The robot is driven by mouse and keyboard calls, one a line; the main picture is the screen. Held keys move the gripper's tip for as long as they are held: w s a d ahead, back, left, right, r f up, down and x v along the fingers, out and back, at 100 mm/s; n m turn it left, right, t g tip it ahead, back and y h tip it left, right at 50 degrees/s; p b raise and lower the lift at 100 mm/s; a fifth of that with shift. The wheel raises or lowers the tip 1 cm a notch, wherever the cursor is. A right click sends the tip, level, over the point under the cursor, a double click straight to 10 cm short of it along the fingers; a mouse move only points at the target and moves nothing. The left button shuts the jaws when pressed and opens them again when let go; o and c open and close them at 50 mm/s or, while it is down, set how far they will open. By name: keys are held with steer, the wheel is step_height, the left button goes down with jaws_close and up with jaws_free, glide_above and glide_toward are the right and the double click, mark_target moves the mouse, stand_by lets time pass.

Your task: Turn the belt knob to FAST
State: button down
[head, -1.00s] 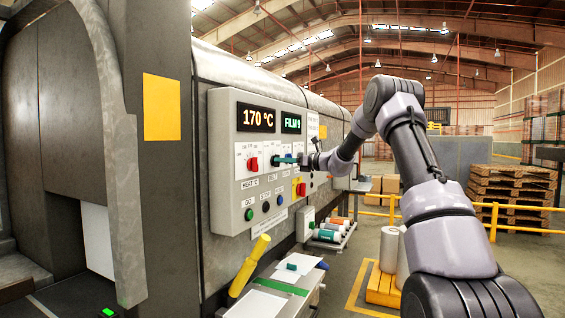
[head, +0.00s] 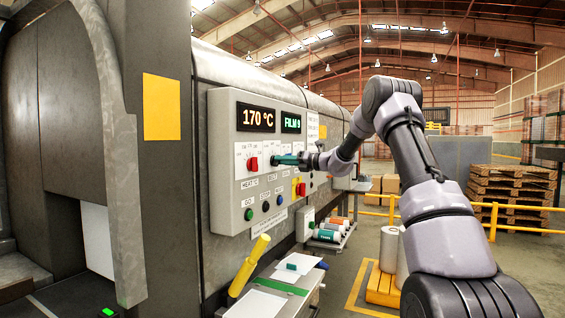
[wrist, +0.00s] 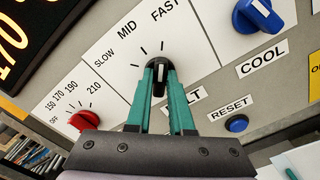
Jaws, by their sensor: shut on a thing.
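The belt knob (wrist: 159,80) is black with a pale pointer line, on a white plate marked SLOW, MID and FAST. In the wrist view the line points up toward the rightmost of three ticks, on the FAST side. My gripper (wrist: 159,71) has its teal fingers on both sides of the knob and is shut on it. In the head view my gripper (head: 276,160) reaches the control panel (head: 228,205) from the right, and its fingers and wrist hide the knob.
A red heat knob (wrist: 84,121) sits left of the belt knob and a blue COOL knob (wrist: 257,15) to the right. A blue RESET button (wrist: 236,123) is below. A yellow-handled tool (head: 249,264) stands below the panel. Pallets (head: 512,192) are at the far right.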

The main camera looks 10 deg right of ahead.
steer(key=shift+d, duration=0.1)
steer(key=c, duration=0.8)
jaws_free()
steer(key=v, duration=1)
steer(key=shift+s+d, duration=0.2)
steer(key=shift+d, duration=0.1)
